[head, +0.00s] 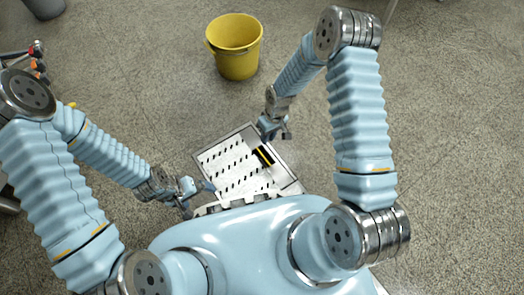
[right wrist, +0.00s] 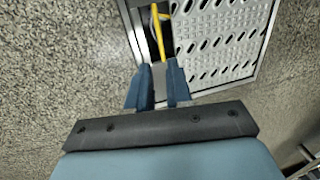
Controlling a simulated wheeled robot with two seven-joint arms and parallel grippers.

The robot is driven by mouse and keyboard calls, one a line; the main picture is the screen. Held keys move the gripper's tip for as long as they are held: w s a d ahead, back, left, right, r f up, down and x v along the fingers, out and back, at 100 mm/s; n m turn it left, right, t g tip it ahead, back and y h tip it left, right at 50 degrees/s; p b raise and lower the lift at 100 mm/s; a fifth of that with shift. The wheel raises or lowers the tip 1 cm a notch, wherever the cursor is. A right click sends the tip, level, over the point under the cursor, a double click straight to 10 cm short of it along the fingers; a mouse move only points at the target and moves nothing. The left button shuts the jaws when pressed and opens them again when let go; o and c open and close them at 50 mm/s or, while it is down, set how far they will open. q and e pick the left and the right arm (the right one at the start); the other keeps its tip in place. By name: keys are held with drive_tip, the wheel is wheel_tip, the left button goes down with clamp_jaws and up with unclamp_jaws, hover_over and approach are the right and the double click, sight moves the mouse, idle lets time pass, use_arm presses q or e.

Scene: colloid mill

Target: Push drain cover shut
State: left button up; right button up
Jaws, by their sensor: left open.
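The drain cover (head: 228,167) is a pale perforated metal plate in a metal frame on the floor, in front of my body. A short dark slot with a yellow bar (head: 263,156) shows near its right side. In the right wrist view the plate (right wrist: 222,40) lies at upper right, with the yellow bar (right wrist: 160,35) beside it over a dark gap. My right gripper (head: 277,135) is near the cover's upper right edge; its fingers (right wrist: 161,78) are apart, below the bar in the picture. My left gripper (head: 203,198) is open and empty at the cover's lower left corner.
A yellow bucket (head: 236,48) stands on the speckled floor beyond the cover. Equipment with orange parts (head: 38,62) is at the far left. The floor at right is clear.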

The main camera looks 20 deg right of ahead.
drive_tip(key=f, duration=0.3)
drive_tip(key=a+f+b, duration=0.1)
drive_tip(key=f, duration=0.2)
drive_tip(key=f+b, duration=0.1)
drive_tip(key=f, duration=0.2)
drive_tip(key=shift+s+a+f, duration=0.35)
drive_tip(key=shift+s+f, duration=0.05)
clamp_jaws()
idle(0.8)
